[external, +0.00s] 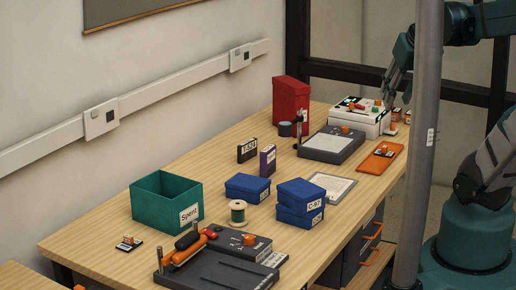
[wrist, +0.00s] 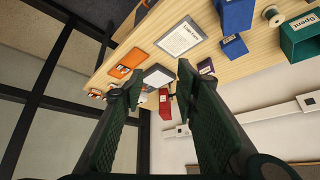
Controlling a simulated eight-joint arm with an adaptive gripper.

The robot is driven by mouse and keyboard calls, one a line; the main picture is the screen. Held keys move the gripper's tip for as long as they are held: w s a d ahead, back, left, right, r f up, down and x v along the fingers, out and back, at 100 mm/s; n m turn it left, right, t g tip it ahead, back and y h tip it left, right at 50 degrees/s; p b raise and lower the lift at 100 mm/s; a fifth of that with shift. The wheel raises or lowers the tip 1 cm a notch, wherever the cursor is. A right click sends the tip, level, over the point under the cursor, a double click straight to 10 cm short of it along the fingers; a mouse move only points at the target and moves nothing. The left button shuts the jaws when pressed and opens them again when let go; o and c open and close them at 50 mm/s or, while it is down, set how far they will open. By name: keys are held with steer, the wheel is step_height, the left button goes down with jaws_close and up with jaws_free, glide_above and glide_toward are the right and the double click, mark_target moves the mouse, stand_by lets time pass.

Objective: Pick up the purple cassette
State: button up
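The purple cassette (external: 268,161) stands upright on the wooden table, with a pale label on its edge. It also shows small in the wrist view (wrist: 206,66), just right of the right fingertip. A black cassette (external: 247,151) stands upright just to its left. My gripper (external: 390,90) is at the far right end of the table, above the white device and well away from the purple cassette. In the wrist view, the two fingers of my gripper (wrist: 158,82) are spread wide, with nothing held between them.
Blue boxes (external: 247,188) and a thread spool (external: 238,212) stand in front of the cassettes. A green bin (external: 167,203) is at left. A red box (external: 291,106), a grey device (external: 331,145) and the white device (external: 361,117) stand toward the far end. A metal pole (external: 426,150) crosses the near side.

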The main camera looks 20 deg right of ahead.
steer(key=w+a+r+m+g, duration=0.15)
steer(key=w+a, duration=0.25)
steer(key=w, duration=0.8)
steer(key=m+g, duration=0.5)
steer(key=m, duration=0.1)
glide_above(269, 148)
steer(key=f, duration=2.4)
steer(key=shift+s+d+f, duration=0.1)
steer(key=shift+s+d, duration=0.05)
steer(key=shift+s, duration=0.1)
steer(key=shift+w+a+f, duration=0.1)
steer(key=shift+a+f, duration=0.1)
steer(key=shift+f, duration=0.25)
steer(key=shift+f, duration=0.1)
steer(key=shift+f, duration=1.2)
steer(key=shift+f, duration=0.1)
